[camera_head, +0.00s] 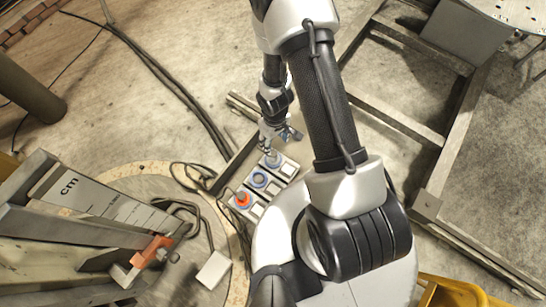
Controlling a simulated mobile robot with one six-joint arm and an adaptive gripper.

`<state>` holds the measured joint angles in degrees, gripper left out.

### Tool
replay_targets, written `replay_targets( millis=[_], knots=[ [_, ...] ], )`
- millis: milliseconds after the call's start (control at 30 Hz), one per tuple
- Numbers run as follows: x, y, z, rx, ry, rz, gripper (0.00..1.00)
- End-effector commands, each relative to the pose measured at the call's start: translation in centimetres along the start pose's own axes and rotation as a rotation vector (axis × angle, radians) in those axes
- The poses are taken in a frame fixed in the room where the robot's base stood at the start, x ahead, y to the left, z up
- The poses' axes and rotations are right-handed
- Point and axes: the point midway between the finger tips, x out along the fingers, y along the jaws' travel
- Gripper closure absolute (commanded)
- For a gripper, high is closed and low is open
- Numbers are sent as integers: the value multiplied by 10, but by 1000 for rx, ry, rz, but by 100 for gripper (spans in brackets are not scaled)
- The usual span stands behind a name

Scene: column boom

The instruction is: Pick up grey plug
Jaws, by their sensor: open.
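A grey plug (272,159) with a blue rim sits at the far end of a small panel (284,171) near the middle of the camera_head view. My gripper (273,147) is open and points down just above and beside the grey plug. I cannot tell whether the fingers touch it. Part of the plug's upper side is hidden by the fingers.
On the same panel are a round blue-rimmed socket (259,180) and an orange plug (242,199). Black cables (185,174) lie left of the panel. A metal frame (440,190) is at the right. A ruler-marked metal structure (95,200) stands at the left.

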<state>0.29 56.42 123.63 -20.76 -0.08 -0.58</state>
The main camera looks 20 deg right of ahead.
Motion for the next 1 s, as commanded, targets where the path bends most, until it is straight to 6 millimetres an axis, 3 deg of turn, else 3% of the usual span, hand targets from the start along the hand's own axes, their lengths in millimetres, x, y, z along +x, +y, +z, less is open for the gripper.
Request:
replay_targets(
  millis=[100, 600, 867, 1000],
  knots=[
    [24, 0, 0, 0, 0, 0, 48],
    [93, 0, -1, 0, -1, 0, 48],
    [106, 0, -2, 0, -1, 0, 48],
    [122, 1, -5, 0, -2, 0, 48]
  ],
)
